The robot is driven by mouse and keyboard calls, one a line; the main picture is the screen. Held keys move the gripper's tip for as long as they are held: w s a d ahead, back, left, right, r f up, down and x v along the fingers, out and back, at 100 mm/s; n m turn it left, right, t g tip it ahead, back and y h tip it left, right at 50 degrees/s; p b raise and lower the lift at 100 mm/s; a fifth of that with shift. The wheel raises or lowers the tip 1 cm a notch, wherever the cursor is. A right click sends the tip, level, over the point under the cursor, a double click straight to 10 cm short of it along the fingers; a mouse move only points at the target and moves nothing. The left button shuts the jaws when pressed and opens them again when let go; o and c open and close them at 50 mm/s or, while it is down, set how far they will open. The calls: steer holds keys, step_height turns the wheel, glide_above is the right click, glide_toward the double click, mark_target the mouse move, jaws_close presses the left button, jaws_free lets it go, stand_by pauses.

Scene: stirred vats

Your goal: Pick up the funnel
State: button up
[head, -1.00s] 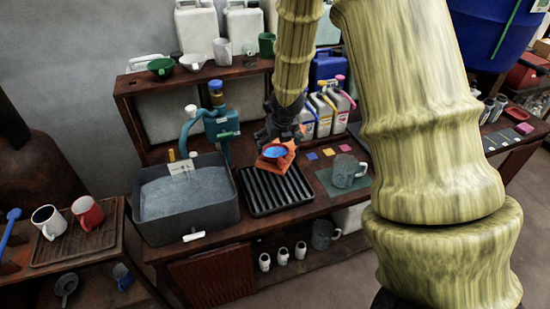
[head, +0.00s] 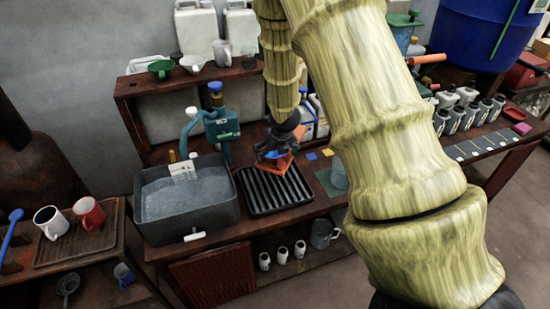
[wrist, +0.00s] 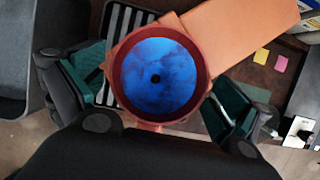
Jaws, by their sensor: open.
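A round red funnel (wrist: 194,109) with a blue inside and a small dark hole at its middle fills the centre of the wrist view. It lies against a flat orange piece (wrist: 235,32), over the black ribbed tray. In the head view the funnel (head: 272,155) is mostly covered by my gripper (head: 275,147), and the orange piece (head: 284,165) shows beside it. In the wrist view my gripper (wrist: 155,92) is open, with one green-padded finger on each side of the funnel. I cannot tell whether either finger touches it.
The black ribbed tray (head: 275,198) sits on the bench beside a grey water-filled basin (head: 186,207). A blue-green pump (head: 222,127) stands behind. A green mat (head: 326,182) and small coloured squares lie to the right. Green (head: 160,67) and white (head: 193,63) cup-shaped pieces stand on the shelf.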

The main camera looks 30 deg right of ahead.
steer(key=c, duration=0.8)
steer(key=shift+r, duration=0.1)
